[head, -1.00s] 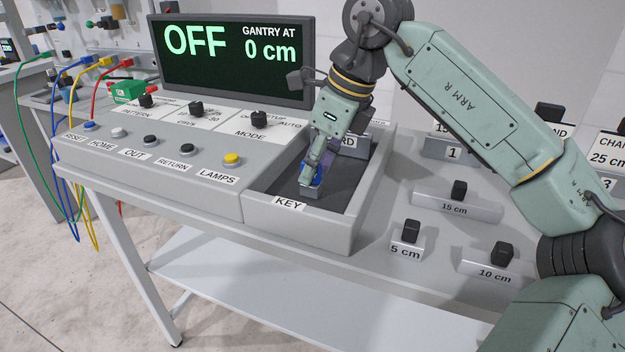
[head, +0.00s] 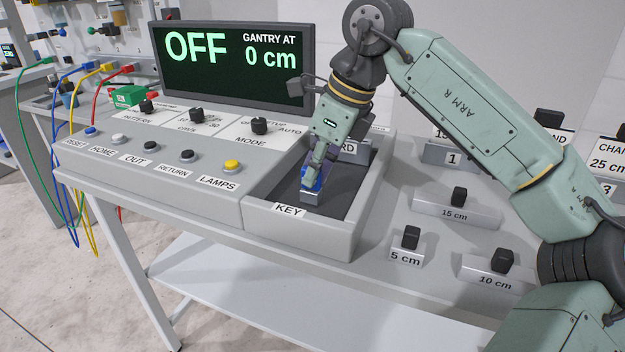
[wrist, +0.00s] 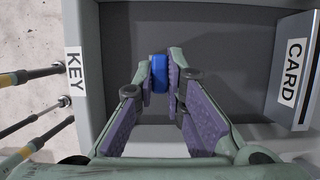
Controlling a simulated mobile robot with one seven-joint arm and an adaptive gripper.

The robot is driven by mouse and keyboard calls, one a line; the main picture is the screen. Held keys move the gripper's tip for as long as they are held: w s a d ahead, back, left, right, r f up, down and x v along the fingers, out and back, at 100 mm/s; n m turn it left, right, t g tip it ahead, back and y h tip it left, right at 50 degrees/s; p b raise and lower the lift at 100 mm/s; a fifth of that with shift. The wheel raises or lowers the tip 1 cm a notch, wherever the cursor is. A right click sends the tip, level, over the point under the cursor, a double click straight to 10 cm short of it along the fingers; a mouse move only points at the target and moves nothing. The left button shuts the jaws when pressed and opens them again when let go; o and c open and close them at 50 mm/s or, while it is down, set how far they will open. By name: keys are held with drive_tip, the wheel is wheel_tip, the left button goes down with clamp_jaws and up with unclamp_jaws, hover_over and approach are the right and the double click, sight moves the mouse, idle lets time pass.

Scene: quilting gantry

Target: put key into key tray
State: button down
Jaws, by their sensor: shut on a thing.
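The key is a small blue piece (wrist: 159,72) between my fingertips in the wrist view; in the head view a bit of blue shows at the fingertips, and the rest is hidden. My gripper (head: 313,187) points down inside the key tray and is shut on the key. The key tray (head: 300,235) is a grey open box with a dark floor and a KEY label on its front wall; its wall also shows in the wrist view (wrist: 88,60). I cannot tell whether the key touches the tray floor.
A block labelled CARD (wrist: 292,75) stands at the tray's other end. A panel with buttons and knobs (head: 170,150) lies left of the tray. Blocks labelled 5 cm (head: 406,254), 10 cm (head: 497,272) and 15 cm (head: 455,211) stand to the right. The display (head: 235,62) reads OFF.

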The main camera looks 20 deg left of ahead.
drive_tip(key=shift+r, duration=0.1)
drive_tip(key=shift+r+p, duration=1.5)
drive_tip(key=shift+r, duration=0.25)
